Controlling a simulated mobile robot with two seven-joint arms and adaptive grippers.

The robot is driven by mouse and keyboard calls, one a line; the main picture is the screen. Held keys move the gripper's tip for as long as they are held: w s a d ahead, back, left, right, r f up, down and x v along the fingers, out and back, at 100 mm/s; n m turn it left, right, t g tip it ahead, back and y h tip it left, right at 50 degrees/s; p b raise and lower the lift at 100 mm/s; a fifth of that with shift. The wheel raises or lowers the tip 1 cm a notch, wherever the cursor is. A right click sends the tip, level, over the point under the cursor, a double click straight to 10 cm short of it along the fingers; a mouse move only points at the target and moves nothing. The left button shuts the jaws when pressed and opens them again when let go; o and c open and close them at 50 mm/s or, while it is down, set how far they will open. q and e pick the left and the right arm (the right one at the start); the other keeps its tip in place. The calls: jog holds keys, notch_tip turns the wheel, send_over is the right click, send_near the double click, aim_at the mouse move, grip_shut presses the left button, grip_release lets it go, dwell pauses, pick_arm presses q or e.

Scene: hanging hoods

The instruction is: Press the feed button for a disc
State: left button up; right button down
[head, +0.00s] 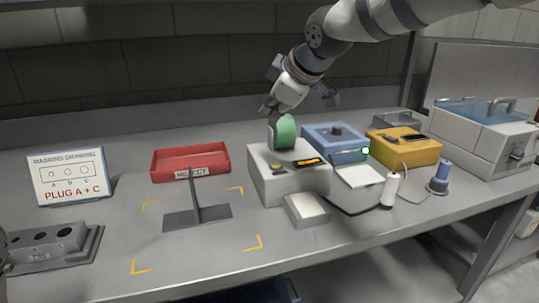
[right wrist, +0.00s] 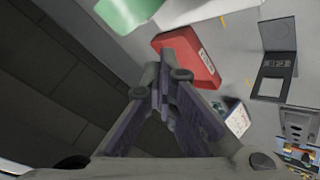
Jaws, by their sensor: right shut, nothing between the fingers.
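A pale grey dispenser box (head: 262,190) stands on the bench in the head view, with a green rounded part (head: 285,131) on top. A small yellow-and-dark button (head: 276,167) sits on its top front, with a dark yellow-marked strip (head: 311,162) to the right. A low pale tray (head: 307,209) is at its front; I see no disc in it. My right gripper (head: 268,108) is above and behind the box, near the green part, apart from the button. In the right wrist view the fingers (right wrist: 165,88) are shut and empty.
A red reject tray (head: 190,174), a grey stand (head: 197,214) and a drawing sign (head: 68,175) are to the left. A blue box (head: 334,148), yellow box (head: 403,151) and white spool (head: 390,190) stand right.

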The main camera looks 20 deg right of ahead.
aim_at(273, 166)
jog(key=shift+s+r, duration=0.1)
jog(key=shift+s, duration=0.3)
jog(key=shift+f, duration=4.4)
jog(key=shift+f, duration=0.15)
jog(key=shift+f, duration=0.3)
jog(key=shift+f, duration=0.45)
jog(key=shift+r, duration=0.85)
